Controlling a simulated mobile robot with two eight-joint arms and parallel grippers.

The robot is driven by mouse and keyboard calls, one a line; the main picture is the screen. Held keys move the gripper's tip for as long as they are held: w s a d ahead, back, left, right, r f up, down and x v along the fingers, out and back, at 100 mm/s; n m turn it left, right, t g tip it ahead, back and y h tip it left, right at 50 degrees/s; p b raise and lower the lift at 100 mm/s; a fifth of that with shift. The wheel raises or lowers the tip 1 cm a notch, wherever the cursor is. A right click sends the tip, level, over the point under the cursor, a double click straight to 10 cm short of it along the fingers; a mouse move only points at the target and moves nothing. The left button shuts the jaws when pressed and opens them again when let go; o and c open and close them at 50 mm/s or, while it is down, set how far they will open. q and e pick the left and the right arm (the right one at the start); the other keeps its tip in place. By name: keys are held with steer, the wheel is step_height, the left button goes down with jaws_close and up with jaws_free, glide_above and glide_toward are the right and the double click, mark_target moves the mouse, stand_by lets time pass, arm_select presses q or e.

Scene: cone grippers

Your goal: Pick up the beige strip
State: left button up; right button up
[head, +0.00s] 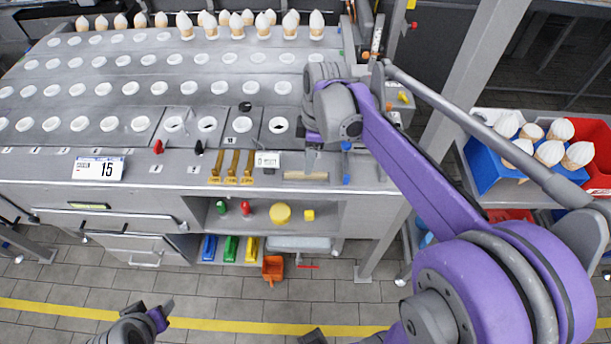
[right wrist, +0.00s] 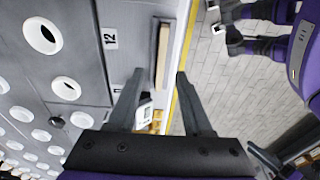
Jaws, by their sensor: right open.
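The beige strip (head: 306,175) lies at the front edge of the grey worktable, right of the small white display. In the right wrist view the beige strip (right wrist: 163,56) shows beside a dark slot or bracket, ahead of my fingertips and between their lines. My right gripper (head: 311,163) is over the table's front edge, just above and behind the strip. Its two fingers (right wrist: 160,74) are spread, with nothing between them. My left gripper (head: 165,311) is low at the bottom left, over the floor and far from the strip; its jaw opening is unclear.
White-rimmed holes (head: 138,124) and a back row of cones (head: 236,20) fill the table. Brown hooks (head: 232,165) stand left of the strip. A blue clip (head: 347,168) is close on its right. A blue crate (head: 489,169) of cones stands far right.

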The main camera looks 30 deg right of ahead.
mark_target(288, 174)
steer(key=f, duration=0.4)
steer(key=shift+w+a+f, duration=0.1)
steer(key=shift+a+f, duration=0.2)
steer(key=shift+c, duration=0.2)
jaws_close()
stand_by(1.0)
